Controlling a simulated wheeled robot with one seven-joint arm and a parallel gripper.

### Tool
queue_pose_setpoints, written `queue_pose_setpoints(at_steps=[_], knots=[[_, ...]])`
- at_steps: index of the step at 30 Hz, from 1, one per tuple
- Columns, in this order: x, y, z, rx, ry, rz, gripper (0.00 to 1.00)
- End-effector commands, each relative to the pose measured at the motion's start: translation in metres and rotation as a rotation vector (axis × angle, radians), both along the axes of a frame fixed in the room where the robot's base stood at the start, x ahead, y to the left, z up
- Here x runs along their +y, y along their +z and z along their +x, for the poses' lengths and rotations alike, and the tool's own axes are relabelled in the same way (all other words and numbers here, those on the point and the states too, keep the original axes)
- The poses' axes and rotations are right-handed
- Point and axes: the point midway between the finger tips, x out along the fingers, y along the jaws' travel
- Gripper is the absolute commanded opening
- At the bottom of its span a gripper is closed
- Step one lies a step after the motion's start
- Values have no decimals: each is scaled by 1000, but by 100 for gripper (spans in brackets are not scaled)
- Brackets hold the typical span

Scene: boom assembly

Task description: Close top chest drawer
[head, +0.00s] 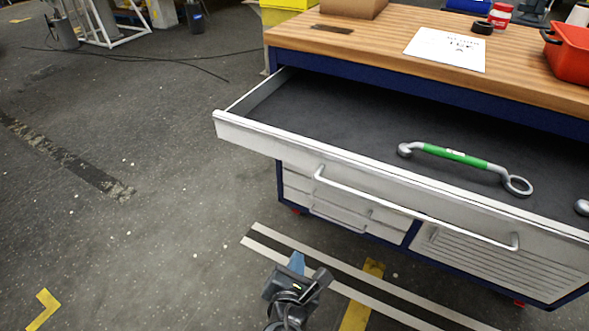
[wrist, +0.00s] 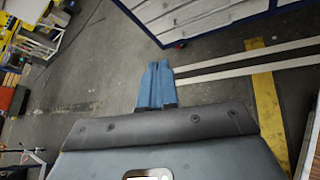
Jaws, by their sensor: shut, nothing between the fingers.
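The top chest drawer (head: 260,131) is pulled far out from under the wooden worktop. It has a white front, a dark inner floor and a long white bar handle (head: 420,214). A green-and-silver wrench (head: 455,156) lies inside it. My gripper (head: 297,262) is below and in front of the drawer, apart from it, near the floor stripes in the picture. In the wrist view its blue fingers (wrist: 157,84) are together and empty. The wrist view shows part of the chest's white lower front (wrist: 195,15) at the top.
The wooden worktop (head: 385,40) carries a paper sheet (head: 446,49), a red bin (head: 569,54) and a cardboard box (head: 352,7). Lower drawers (head: 330,205) look shut. Grey floor (head: 130,215) is clear at left, with dark cables farther back.

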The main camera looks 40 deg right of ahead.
Motion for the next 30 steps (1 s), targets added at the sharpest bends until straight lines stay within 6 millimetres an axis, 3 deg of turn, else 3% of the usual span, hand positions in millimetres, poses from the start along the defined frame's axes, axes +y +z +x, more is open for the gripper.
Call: queue_pose_setpoints(at_steps=[1,6,12,20,30], knots=[[1,14,20,18,-14,-95,0],[4,67,59,102,-112,-395,0],[12,112,77,157,-224,-576,0],[1,122,83,173,-254,-613,0],[-59,121,104,172,-255,-610,0]])
